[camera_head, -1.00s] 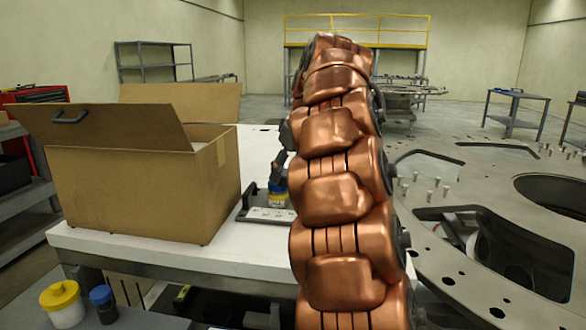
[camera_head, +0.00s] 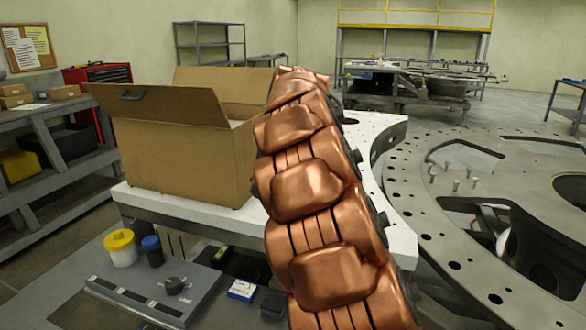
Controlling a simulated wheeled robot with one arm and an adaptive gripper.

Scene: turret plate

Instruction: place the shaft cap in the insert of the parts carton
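The parts carton (camera_head: 180,160) is a brown cardboard box with raised flaps, standing at the left on a white-topped table (camera_head: 190,207). Its near flap has a dark handle. The carton's insert is hidden behind its walls and flap. I cannot make out the shaft cap anywhere. My copper-coloured arm rises from the bottom right of centre to just right of the carton and covers part of its right side. My gripper is hidden behind the arm, so I cannot see whether it holds anything.
The big grey turret plate (camera_head: 430,215), with upright bolts and openings, fills the right.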

